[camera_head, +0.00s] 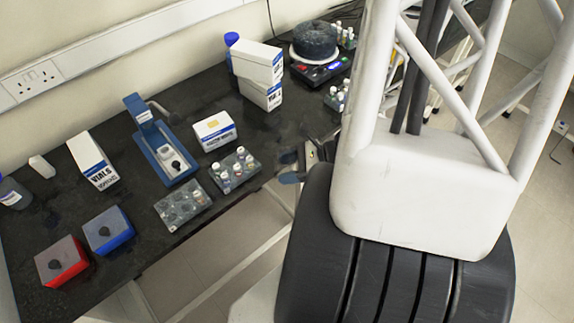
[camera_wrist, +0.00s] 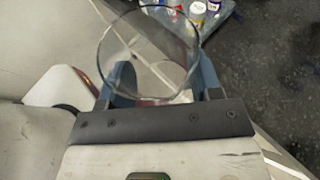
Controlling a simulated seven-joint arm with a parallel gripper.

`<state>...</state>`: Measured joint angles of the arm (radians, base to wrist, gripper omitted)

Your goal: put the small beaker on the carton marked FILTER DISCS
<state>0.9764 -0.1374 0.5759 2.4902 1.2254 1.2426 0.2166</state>
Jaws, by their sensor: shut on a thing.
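My gripper (camera_head: 290,167) is beside the front edge of the bench in the head view, partly hidden by my own body. In the wrist view my gripper (camera_wrist: 163,80) is shut on the clear small beaker (camera_wrist: 150,42), whose round rim shows between the blue fingers. The glass is hard to make out in the head view. I cannot read FILTER DISCS on any.
Vial racks (camera_head: 235,169) and (camera_head: 183,205) lie near the front edge. A blue device (camera_head: 165,152) stands left of the low carton. Blue (camera_head: 108,230) and red (camera_head: 61,261) boxes are at the front left. A balance-like device (camera_head: 318,72) is at the back right.

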